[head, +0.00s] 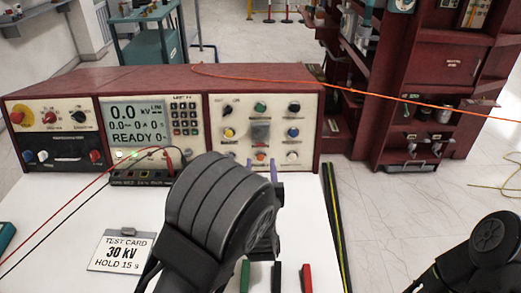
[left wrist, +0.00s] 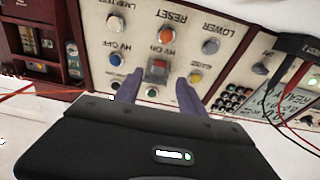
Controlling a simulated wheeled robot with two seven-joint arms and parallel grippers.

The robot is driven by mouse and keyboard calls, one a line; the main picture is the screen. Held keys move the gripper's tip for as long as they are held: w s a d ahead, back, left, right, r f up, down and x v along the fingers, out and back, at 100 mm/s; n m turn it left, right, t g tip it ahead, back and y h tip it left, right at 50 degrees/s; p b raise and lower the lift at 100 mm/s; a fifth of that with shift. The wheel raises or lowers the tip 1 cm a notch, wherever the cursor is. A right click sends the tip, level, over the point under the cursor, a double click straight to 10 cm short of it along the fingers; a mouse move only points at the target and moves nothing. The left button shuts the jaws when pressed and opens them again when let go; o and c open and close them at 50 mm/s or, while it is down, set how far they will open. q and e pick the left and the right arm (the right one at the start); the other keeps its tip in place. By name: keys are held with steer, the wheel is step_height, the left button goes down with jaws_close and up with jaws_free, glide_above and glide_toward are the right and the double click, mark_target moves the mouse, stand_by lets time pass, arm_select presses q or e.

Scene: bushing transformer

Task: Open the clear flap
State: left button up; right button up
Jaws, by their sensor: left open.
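The clear flap (head: 261,132) shows as a greyish see-through square in the middle of the right-hand panel of the red-cased test set. In the left wrist view the flap (left wrist: 158,68) lies over a red button marked HV ON. It looks closed. My left gripper (head: 261,168) is in front of the panel's lower part, its two purple-grey fingers apart and empty. In the left wrist view the fingers of my left gripper (left wrist: 159,88) point at the panel, one on each side of the flap's lower area. I cannot tell whether they touch the panel.
Coloured buttons, including an orange one (left wrist: 170,35), surround the flap. A meter screen (head: 138,122) and a small black box with red and black leads (head: 140,178) are to the left. A test card (head: 122,251) lies on the white table. My right arm is at lower right.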

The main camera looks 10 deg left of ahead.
mark_target(260, 136)
arm_select(q)
steer(key=x, duration=0.7)
steer(key=shift+w, duration=0.2)
steer(key=shift+c, duration=0.5)
jaws_close()
